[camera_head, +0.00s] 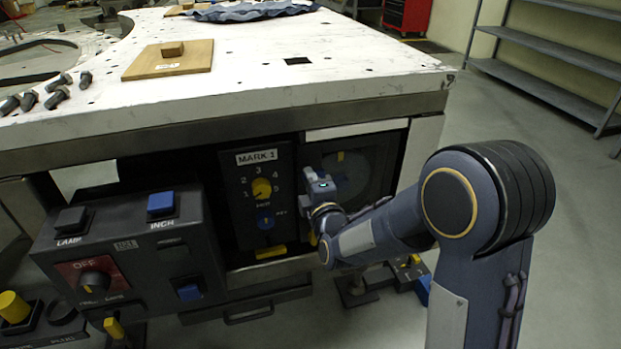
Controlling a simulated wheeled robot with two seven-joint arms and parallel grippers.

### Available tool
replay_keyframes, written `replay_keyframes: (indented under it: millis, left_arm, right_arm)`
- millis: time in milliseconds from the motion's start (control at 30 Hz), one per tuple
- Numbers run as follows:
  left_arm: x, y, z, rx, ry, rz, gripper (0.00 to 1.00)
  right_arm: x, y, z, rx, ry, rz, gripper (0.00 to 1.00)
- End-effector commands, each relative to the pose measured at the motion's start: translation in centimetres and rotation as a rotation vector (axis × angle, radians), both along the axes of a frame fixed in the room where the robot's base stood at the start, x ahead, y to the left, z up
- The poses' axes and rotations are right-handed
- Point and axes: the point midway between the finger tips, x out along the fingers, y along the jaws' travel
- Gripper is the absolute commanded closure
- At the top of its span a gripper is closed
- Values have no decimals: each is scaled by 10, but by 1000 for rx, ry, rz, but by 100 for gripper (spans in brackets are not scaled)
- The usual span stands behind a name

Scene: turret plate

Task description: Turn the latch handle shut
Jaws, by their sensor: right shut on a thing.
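My right arm reaches in from the right, and its gripper (319,184) is at the left edge of a dark door with a round window (363,174) in the bench front. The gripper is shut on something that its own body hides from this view. Its place at the door's edge fits the latch handle, but I cannot make out the handle or its angle. A short yellow mark (340,156) shows on the door above and right of the gripper. My left gripper is not in view.
Left of the door is a MARK 1 panel (283,180) with yellow and blue knobs. A control box (130,245) juts out further left. The white bench top (330,60) overhangs, with bolts (57,90) and a wooden plate (168,60). Clear floor lies right, before shelves (560,95).

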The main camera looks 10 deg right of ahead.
Motion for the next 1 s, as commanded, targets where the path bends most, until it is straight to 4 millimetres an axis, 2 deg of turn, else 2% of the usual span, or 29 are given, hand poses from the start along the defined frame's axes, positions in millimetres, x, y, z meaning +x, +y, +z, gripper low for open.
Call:
replay_keyframes:
  millis: [600, 633, 767, 1000]
  left_arm:
    - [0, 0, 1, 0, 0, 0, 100]
    - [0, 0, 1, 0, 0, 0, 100]
    - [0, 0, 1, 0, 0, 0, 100]
    - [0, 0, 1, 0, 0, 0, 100]
  right_arm:
    - [0, 0, -1, -41, 1, 0, 100]
    - [0, 0, -1, -41, 1, 0, 81]
    - [0, 0, -1, -40, 0, 0, 64]
    - [0, 0, -1, -39, -1, 0, 62]
